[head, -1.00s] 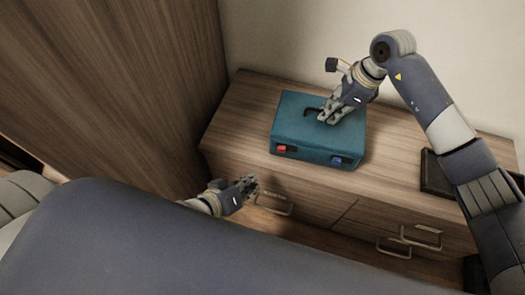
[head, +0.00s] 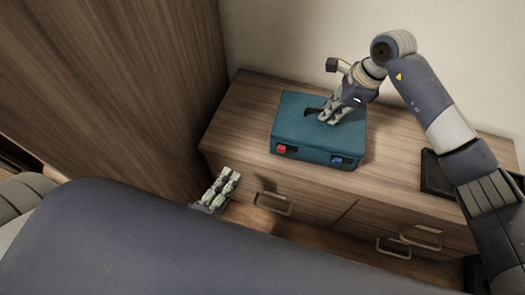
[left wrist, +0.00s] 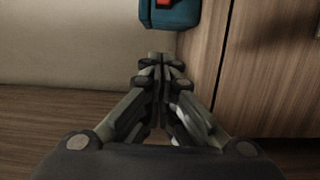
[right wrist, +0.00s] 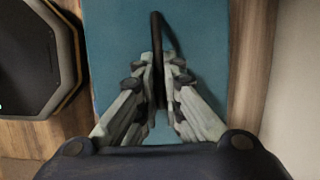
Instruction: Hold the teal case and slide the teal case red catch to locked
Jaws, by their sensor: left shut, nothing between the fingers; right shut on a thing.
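The teal case (head: 300,133) lies flat on the wooden cabinet top, with its front face toward me. Its red catch (head: 282,149) is at the left of the front face, and a blue catch (head: 336,160) is at the right. My right gripper (head: 325,119) is shut on the dark handle on the lid; the handle (right wrist: 158,50) also shows between its fingers in the right wrist view. My left gripper (head: 232,174) is shut and empty, in front of the cabinet, left of and below the red catch. The left wrist view shows the red catch (left wrist: 164,3) at its top edge, beyond the fingertips.
A dark tray (head: 436,175) lies on the cabinet top (head: 390,165) to the right. Drawer handles (head: 272,204) stick out from the cabinet front near my left gripper. A tall wooden panel (head: 150,90) stands at the left.

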